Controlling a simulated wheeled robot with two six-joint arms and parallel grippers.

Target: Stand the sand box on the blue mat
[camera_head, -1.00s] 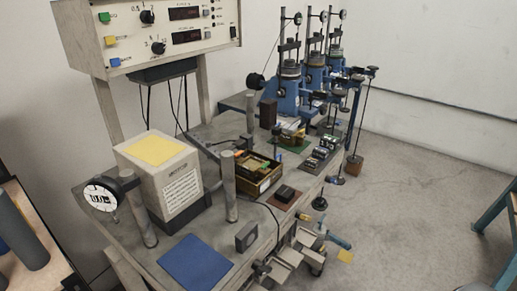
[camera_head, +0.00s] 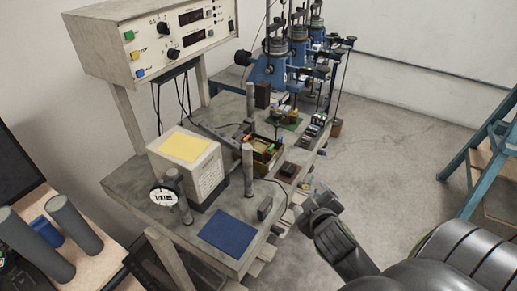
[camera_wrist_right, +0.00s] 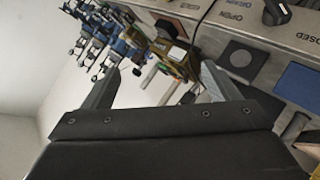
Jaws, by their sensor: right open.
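The blue mat (camera_head: 228,233) lies flat and bare at the near end of the grey bench. I cannot surely tell which thing is the sand box. A large pale beige box (camera_head: 207,178) with a yellow top and a printed label stands behind the mat. My right gripper (camera_head: 322,197) is off the bench's right edge, right of the mat, apart from everything. In the right wrist view its fingers (camera_wrist_right: 160,70) are spread with nothing held. My left gripper is not in view.
A dark block on a brown mat (camera_head: 287,171) and an open tray (camera_head: 265,150) lie farther along the bench. Grey posts (camera_head: 248,170) and a dial gauge (camera_head: 164,197) stand near the beige box. Blue presses (camera_head: 270,70) are at the back.

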